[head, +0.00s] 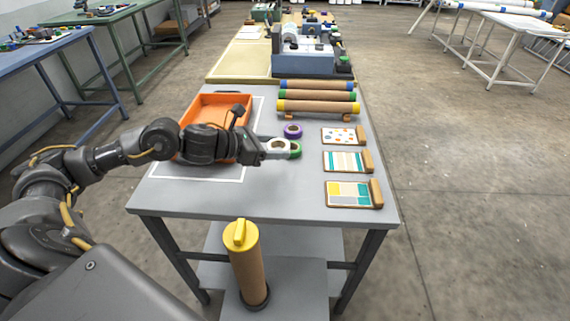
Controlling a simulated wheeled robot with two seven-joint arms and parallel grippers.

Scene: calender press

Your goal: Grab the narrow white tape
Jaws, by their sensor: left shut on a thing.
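My left gripper (285,150) reaches in from the left over the grey table and is shut on a small white roll of tape with a tan core (279,145). The fingers partly cover the roll, and its width is hard to judge. A green piece (296,151), possibly another tape roll, shows at the fingertips, mostly hidden. A purple tape roll (292,131) lies on the table just behind the gripper, apart from it. My right gripper is out of view.
An orange tray (218,100) stands at the table's back left, behind my arm. Several brown rolls with coloured ends (316,96) lie at the back. Patterned sample boards (349,193) line the right side. A yellow-capped roll (246,262) stands below the front edge. The table's front is clear.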

